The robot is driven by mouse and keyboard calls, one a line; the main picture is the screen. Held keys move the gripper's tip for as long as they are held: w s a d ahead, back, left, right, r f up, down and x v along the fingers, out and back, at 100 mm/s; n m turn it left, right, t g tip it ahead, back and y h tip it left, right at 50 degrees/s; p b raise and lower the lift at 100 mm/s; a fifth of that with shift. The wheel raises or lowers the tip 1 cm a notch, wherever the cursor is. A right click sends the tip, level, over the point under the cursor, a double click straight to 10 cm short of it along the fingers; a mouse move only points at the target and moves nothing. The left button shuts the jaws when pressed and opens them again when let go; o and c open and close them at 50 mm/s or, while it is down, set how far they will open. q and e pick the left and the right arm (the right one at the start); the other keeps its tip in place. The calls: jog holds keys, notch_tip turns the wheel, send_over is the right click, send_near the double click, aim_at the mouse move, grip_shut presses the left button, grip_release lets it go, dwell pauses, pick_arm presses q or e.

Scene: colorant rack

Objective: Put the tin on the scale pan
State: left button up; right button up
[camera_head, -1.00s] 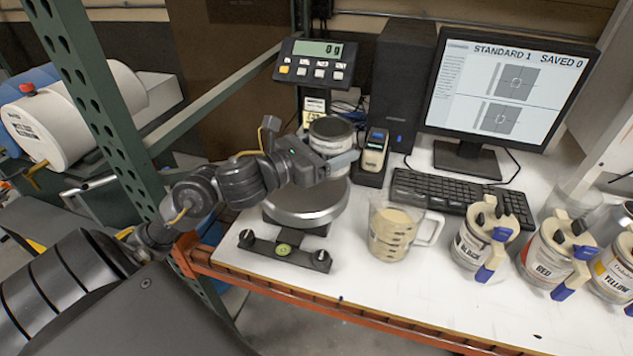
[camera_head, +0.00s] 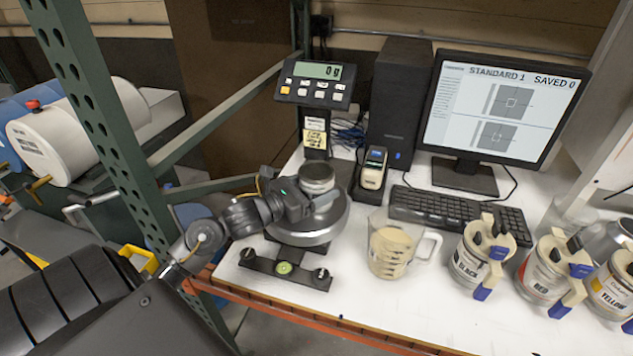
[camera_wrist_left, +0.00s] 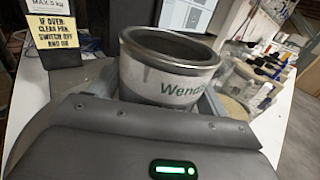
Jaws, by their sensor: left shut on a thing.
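The tin (camera_head: 316,176) is a small open metal can with a pale printed band. My left gripper (camera_head: 312,198) is shut around it and holds it upright over the round metal scale pan (camera_head: 325,229). The tin also shows large in the left wrist view (camera_wrist_left: 170,68), between the jaws, with its rim up and its inside dark. I cannot tell whether its base touches the pan, as the gripper hides it. The scale display (camera_head: 318,71) reads 0 g. My right gripper is not in view.
A beaker of beige material (camera_head: 391,250) stands just right of the pan. Black (camera_head: 466,261), red (camera_head: 540,275) and yellow (camera_head: 612,290) cans stand further right. A keyboard (camera_head: 455,213) and monitor are behind. A green rack post (camera_head: 110,125) rises at left.

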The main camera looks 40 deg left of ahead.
pick_arm(q)
jog(key=shift+f, duration=0.1)
jog(key=shift+f+b, duration=0.15)
jog(key=shift+b, duration=0.2)
jog(key=o, duration=1)
jog(key=shift+r+p, duration=0.35)
jog(key=shift+p, duration=0.1)
jog(key=b+v, duration=0.1)
jog(key=v, duration=0.2)
jog(key=b+v, duration=0.1)
jog(key=v, duration=0.3)
jog(key=b+v, duration=0.2)
jog(key=v, duration=0.1)
jog(key=shift+s+a+f, duration=0.1)
jog(key=shift+s+f, duration=0.05)
jog(key=shift+f, duration=0.1)
jog(key=shift+v, duration=0.85)
jog(key=shift+r, duration=0.2)
